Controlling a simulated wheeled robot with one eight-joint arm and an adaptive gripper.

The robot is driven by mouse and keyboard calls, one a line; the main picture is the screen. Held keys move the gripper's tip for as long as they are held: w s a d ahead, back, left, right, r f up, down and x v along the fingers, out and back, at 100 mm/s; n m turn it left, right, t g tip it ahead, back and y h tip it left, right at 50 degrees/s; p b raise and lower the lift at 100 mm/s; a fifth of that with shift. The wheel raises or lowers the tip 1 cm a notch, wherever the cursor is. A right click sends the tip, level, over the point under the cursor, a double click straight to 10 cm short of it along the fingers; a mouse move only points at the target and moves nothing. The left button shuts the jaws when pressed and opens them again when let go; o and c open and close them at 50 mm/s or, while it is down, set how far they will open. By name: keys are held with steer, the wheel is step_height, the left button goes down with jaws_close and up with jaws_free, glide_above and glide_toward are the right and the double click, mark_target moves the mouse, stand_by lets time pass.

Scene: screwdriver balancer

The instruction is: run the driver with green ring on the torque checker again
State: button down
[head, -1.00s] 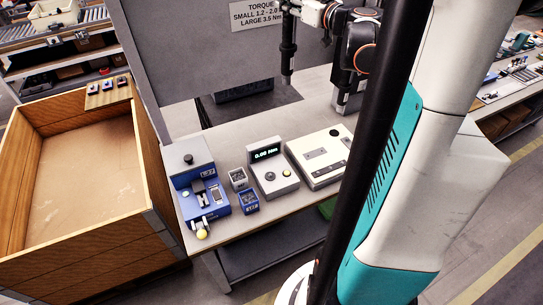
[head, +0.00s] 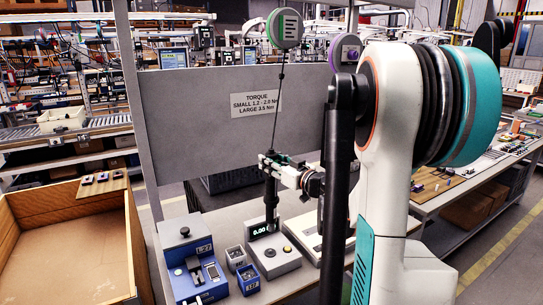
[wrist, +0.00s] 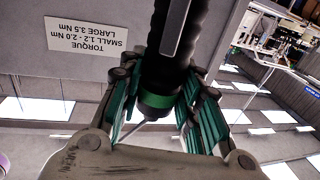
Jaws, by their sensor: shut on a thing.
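The black driver with a green ring (wrist: 156,101) hangs upright on a cable from the green-faced balancer reel (head: 285,28). My gripper (head: 272,162) is shut on the driver's (head: 271,198) upper part; the wrist view shows its green-lined fingers on both sides of the body, near the ring. The torque checker (head: 283,265) is a grey box on the bench, its display starting with 0.00. In the head view the driver's lower end overlaps the checker's display edge. I cannot tell whether the tip touches it; the bit is not clearly visible.
A blue fixture (head: 190,262) and two small bins (head: 248,279) stand left of the checker. A flat pale device (head: 318,232) is at its right, partly behind my arm. A grey panel with a torque sign (head: 255,104) stands behind. A wooden crate (head: 70,245) is at left.

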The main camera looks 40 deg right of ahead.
mark_target(271, 191)
steer(key=shift+s+a+f+b, duration=0.1)
steer(key=shift+a+f+b, duration=0.1)
steer(key=shift+f+b, duration=0.5)
steer(key=shift+s+a+f+b, duration=0.1)
steer(key=shift+a+f+b, duration=0.15)
steer(key=shift+f, duration=0.9)
steer(key=shift+s+a+f+b, duration=0.15)
steer(key=shift+f+b, duration=0.35)
steer(key=shift+f, duration=0.5)
steer(key=shift+f+b, duration=1.85)
steer(key=shift+f, duration=0.2)
stand_by(0.7)
steer(key=shift+r+p, duration=2.1)
steer(key=shift+r, duration=0.9)
